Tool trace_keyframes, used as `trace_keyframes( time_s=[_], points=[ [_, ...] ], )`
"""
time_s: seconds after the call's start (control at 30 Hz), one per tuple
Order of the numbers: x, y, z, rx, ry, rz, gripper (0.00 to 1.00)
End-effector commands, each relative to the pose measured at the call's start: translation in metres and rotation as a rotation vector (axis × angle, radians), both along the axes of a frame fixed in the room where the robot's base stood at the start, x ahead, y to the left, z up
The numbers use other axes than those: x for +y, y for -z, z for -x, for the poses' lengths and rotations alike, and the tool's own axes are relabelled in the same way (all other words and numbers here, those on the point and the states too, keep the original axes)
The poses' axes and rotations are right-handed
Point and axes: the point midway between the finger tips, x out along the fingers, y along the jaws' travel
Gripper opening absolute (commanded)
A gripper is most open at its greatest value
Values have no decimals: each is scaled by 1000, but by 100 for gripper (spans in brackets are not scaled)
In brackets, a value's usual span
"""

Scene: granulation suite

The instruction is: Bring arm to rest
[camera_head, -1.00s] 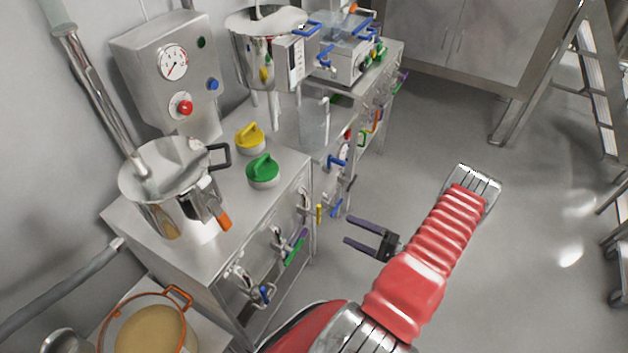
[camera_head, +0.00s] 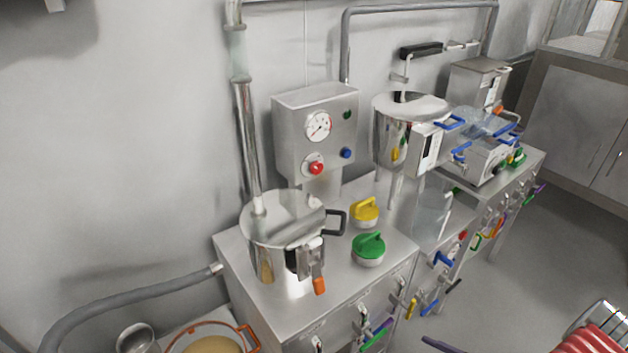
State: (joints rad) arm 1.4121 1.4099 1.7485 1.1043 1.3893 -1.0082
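My red ribbed arm (camera_head: 585,338) shows only at the lower right corner, with a silver end cap above it. Of my gripper, only one dark finger (camera_head: 440,345) shows at the bottom edge, beside the front of the steel bench. The other finger is cut off by the frame, so its opening is hidden. Nothing is seen in contact with the visible finger.
A steel bench (camera_head: 240,262) holds a lidded pot (camera_head: 280,245), a yellow-handled knob (camera_head: 365,212) and a green-handled knob (camera_head: 369,250). Coloured valve handles stick out from its front. A gauge box (camera_head: 318,140) stands behind. Grey floor (camera_head: 545,265) at right is clear.

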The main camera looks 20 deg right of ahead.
Motion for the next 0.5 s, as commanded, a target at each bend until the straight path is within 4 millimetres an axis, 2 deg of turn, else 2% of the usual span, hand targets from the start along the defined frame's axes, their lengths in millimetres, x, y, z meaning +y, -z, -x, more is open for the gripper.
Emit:
trace_keyframes(
  time_s=[0.2, 0.5],
  points=[
    [17, -27, 6, 137, -134, -26, 100],
    [36, -73, 9, 330, -322, 25, 100]
  ],
)
